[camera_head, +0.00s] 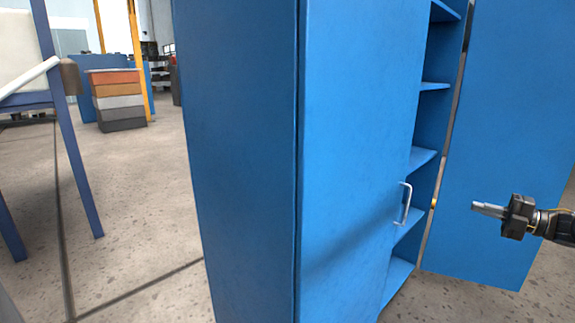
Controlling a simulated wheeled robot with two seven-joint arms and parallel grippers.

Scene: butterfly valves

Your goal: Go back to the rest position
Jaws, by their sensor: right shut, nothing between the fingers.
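My right gripper (488,209) comes in from the right edge of the head view. Its fingers are together with nothing between them. It points left, in front of the open right door (510,120) of a blue cabinet, and appears apart from it. The cabinet's left door (350,130) looks shut or nearly so and carries a silver handle (405,203). The gripper is to the right of this handle, with a gap between them. My left gripper is not in view.
Blue shelves (420,160) show inside the cabinet and look empty. At the left stands a blue-legged frame (75,165). Stacked coloured bins (118,100) and a yellow post (139,60) are further back. The floor (140,200) left of the cabinet is clear.

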